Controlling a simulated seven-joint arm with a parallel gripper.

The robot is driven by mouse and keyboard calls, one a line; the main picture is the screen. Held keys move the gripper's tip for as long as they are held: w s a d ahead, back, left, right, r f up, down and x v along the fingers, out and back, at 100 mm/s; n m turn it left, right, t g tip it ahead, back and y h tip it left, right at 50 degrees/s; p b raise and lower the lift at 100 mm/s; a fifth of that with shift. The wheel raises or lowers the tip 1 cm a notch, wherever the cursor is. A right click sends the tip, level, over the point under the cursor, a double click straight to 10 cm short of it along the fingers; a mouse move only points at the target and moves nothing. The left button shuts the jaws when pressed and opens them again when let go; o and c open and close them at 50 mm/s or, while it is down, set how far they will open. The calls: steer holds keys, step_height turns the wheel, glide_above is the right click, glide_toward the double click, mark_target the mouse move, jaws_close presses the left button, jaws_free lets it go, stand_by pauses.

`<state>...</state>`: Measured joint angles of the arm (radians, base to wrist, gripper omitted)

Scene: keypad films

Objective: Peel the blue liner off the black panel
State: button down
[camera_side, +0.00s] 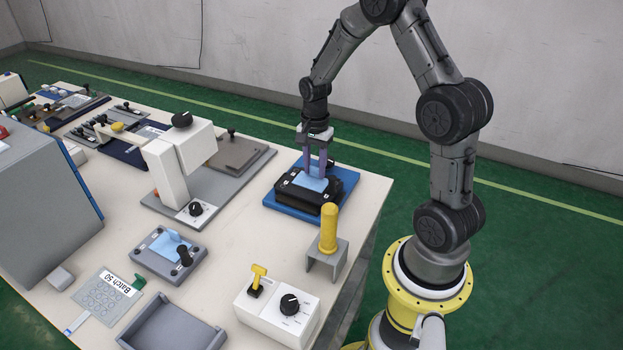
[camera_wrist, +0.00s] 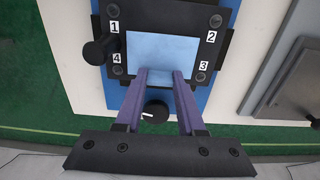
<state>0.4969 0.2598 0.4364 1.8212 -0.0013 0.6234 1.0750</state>
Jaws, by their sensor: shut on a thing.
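The black panel (camera_side: 289,191) sits on a blue base (camera_side: 346,177) near the right end of the table. It also shows in the wrist view (camera_wrist: 168,20), with corners marked 1 to 4. The light blue liner (camera_side: 311,183) lies on the panel's middle as a flat rectangle; it fills the centre of the wrist view (camera_wrist: 161,52). My gripper (camera_side: 316,172) points down at the liner's edge. The pinched edge itself is too small to make out.
A yellow-handled post on a grey bracket (camera_side: 328,240) stands close in front of the panel. A white press-like stand (camera_side: 180,160) is to the left. A grey fixture with another light blue sheet (camera_side: 168,256) and a white knob box (camera_side: 278,310) are nearer.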

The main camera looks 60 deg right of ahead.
steer(key=shift+r, duration=0.65)
steer(key=shift+r, duration=3.85)
